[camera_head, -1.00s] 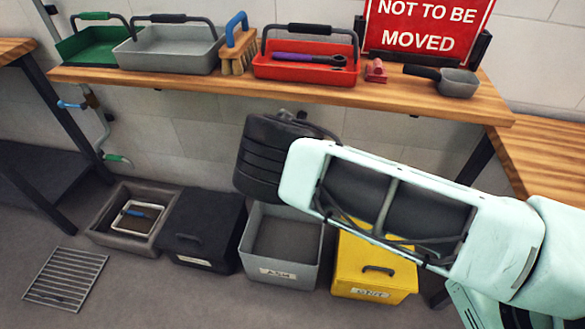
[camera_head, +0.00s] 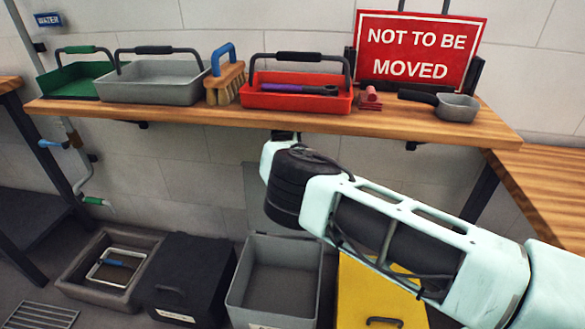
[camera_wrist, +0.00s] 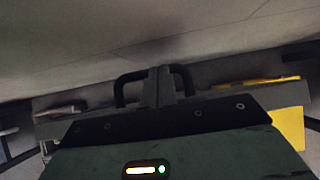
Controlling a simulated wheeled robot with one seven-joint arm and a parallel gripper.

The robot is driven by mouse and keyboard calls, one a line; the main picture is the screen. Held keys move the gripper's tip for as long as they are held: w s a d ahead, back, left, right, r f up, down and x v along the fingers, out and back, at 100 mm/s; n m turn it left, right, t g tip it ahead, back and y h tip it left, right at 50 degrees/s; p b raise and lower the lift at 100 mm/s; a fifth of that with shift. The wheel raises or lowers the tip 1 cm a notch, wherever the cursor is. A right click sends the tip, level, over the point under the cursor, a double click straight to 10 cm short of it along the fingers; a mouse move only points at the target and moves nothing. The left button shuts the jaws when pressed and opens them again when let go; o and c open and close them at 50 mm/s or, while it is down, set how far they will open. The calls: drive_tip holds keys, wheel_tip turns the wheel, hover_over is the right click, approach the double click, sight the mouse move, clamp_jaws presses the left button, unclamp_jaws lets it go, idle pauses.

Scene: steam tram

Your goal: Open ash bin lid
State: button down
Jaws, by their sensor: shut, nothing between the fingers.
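The grey ash bin (camera_head: 276,318) stands on the floor between a black bin and a yellow bin. Its top is open and its empty inside shows. A grey panel (camera_head: 256,205), apparently its lid, stands upright behind it, partly hidden by my arm. My gripper is hidden behind my wrist in the head view. In the wrist view my gripper (camera_wrist: 160,88) is shut, with its fingers in front of a black loop handle (camera_wrist: 122,92), apparently the lid's. I cannot tell whether they touch.
The black bin (camera_head: 188,275) and yellow bin (camera_head: 375,290) are closed. A wooden shelf (camera_head: 190,118) with trays, a brush (camera_head: 224,84) and a red sign (camera_head: 420,50) runs above my arm. A floor grate (camera_head: 40,316) lies at the lower left.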

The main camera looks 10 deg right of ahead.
drive_tip(key=shift+r, duration=0.1)
